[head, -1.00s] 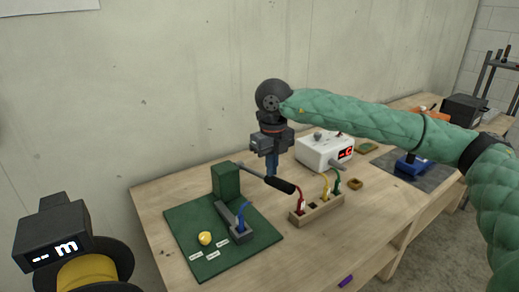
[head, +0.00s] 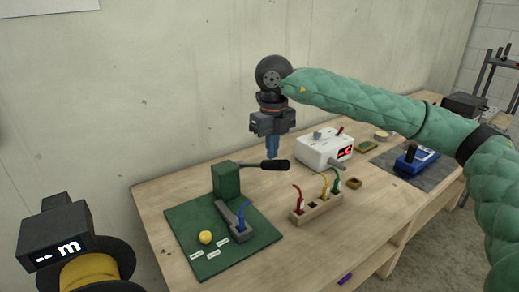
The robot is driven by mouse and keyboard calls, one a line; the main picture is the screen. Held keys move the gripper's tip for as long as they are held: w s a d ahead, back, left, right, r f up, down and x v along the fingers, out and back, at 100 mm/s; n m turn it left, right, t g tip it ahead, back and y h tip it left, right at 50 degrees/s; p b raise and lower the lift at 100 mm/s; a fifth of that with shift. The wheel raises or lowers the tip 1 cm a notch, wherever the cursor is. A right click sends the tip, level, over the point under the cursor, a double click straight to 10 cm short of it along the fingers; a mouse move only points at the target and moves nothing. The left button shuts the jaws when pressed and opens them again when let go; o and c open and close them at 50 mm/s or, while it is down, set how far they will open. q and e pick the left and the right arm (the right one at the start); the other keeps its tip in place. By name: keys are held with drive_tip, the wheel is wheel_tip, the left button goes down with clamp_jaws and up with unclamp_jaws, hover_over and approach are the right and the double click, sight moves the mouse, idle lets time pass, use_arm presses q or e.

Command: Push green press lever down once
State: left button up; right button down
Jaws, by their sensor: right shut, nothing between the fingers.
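The green press (head: 226,180) stands on a dark green board (head: 185,222) on the wooden bench. Its lever (head: 274,165), a dark rod with a black grip, sticks out to the right and looks about level. My right gripper (head: 272,154) hangs fingers down from its wrist, with blue fingers shut and empty. The fingertips show right at the grip in the picture; I cannot tell whether they touch it. My left gripper is not in view.
A blue device (head: 415,160) sits on a grey mat farther right. The front of the bench is mostly clear.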

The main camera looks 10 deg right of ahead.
wheel_tip(320, 180, up, 7)
drive_tip(key=p, duration=0.1)
drive_tip(key=shift+f, duration=0.15)
idle(0.8)
drive_tip(key=shift+p, duration=0.4)
